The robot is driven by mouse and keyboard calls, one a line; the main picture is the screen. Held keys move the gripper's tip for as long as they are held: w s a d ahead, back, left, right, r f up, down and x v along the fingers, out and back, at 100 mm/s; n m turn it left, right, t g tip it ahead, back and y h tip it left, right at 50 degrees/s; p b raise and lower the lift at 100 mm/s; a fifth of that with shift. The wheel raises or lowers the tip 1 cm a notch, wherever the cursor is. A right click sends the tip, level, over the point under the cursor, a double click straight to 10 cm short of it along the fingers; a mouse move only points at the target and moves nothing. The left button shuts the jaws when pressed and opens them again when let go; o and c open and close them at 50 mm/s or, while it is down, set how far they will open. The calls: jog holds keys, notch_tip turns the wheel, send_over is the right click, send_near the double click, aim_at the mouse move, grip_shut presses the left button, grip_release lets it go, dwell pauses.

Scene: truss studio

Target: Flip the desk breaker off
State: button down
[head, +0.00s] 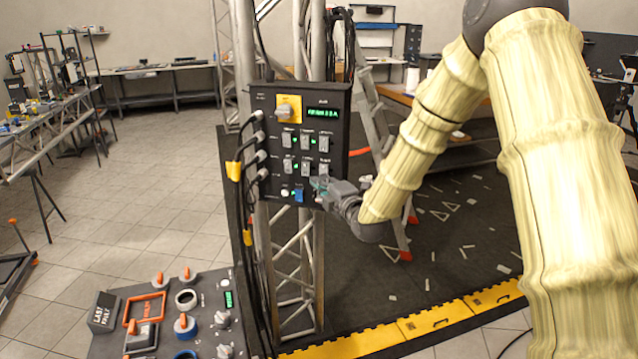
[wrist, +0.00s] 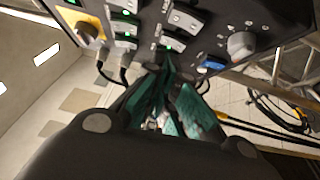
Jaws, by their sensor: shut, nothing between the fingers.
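A black breaker box (head: 340,140) hangs on the truss in the head view; its face also shows along the top of the wrist view (wrist: 215,20). It has two rows of small grey breakers (head: 306,142), several with green lights. Their labels are too small to read, so I cannot tell which is the desk breaker. My gripper (head: 318,188) is at the box's lower right, just below the bottom breaker row. In the wrist view its teal fingers (wrist: 170,70) are together and empty, pointing at the face near a breaker (wrist: 175,40). I cannot tell whether they touch it.
The box also carries a yellow-backed rotary switch (head: 288,108), a green display (head: 322,114) and a blue switch (head: 299,195). A control desk (head: 210,290) stands below left. A ladder (head: 385,130) stands behind.

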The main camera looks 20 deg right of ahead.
jog(key=s+d+b, duration=0.1)
jog(key=s, duration=0.5)
jog(key=shift+s+r+b, duration=0.2)
jog(key=shift+r+b, duration=0.1)
jog(key=shift+b, duration=0.1)
jog(key=shift+d, duration=0.15)
jog(key=s+a+f+m+g+h, duration=0.15)
jog(key=s+f+m+g, duration=0.35)
jog(key=f, duration=0.7)
jog(key=s+a+f+m+g, duration=0.1)
jog(key=s+a+f+m, duration=0.1)
jog(key=s+f, duration=0.7)
jog(key=s+a+f+m+g+h, duration=0.1)
jog(key=s+a+f+m+g, duration=0.2)
jog(key=f, duration=1.1)
jog(key=s+f+m+g, duration=0.3)
jog(key=s+f, duration=0.2)
jog(key=s, duration=0.6)
jog(key=s+a+f+m+g, duration=0.1)
jog(key=s+f+m+g, duration=0.2)
jog(key=s, duration=0.8)
jog(key=s+a+f+m+g, duration=0.1)
jog(key=s+f+m+g, duration=0.2)
jog(key=s+f, duration=0.4)
jog(key=s+m, duration=0.1)
jog(key=s, duration=0.2)
jog(key=shift+s+f+m+h, duration=0.2)
jog(key=shift+s+m+h, duration=0.15)
jog(key=shift+s+m, duration=0.05)
